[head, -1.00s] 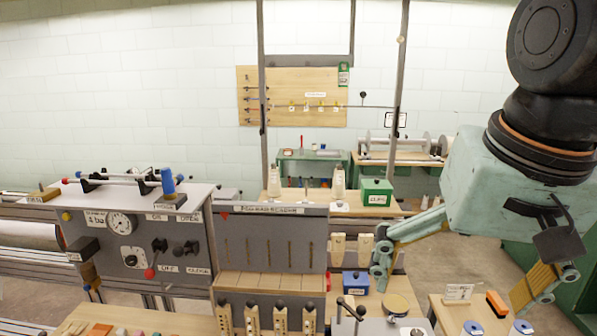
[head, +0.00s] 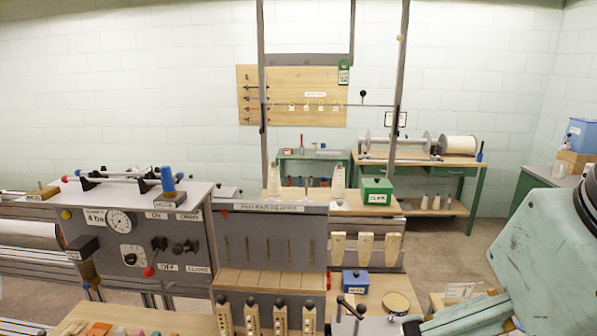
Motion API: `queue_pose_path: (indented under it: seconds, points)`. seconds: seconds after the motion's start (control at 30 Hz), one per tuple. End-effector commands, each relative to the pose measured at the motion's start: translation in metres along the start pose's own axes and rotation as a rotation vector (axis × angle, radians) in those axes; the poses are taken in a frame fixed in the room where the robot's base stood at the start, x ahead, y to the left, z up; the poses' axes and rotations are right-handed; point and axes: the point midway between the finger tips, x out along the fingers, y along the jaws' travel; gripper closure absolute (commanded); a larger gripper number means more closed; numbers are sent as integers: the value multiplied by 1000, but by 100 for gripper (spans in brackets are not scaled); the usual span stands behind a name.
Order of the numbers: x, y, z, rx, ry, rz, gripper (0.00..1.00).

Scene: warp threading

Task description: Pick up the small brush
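I cannot make out a small brush for certain in the head view now. The small wooden side table (head: 437,301) at the lower right is mostly covered by my gripper (head: 468,317). A white label card (head: 459,291) still shows on it. The orange-and-black, brush-like block seen there earlier is hidden. My gripper's pale teal body fills the lower right corner. One finger reaches left along the bottom edge; the other finger is not clearly visible, so its opening and anything between the fingers cannot be seen.
A grey control panel (head: 133,262) with knobs and a dial stands at left. A slotted grey rack (head: 270,228) is in the middle. A blue box (head: 356,282) and a round tin (head: 397,303) sit left of my gripper. A green box (head: 376,190) stands behind.

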Motion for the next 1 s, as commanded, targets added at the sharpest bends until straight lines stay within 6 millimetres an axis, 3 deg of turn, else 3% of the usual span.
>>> queue_pose_path:
  seconds: [0.07, 0.73, 1.0]
  points:
    - [0, 0, 0, 0, 0, 0, 2]
    - [0, 0, 0, 1, 0, 0, 63]
    - [0, 0, 0, 1, 0, 0, 65]
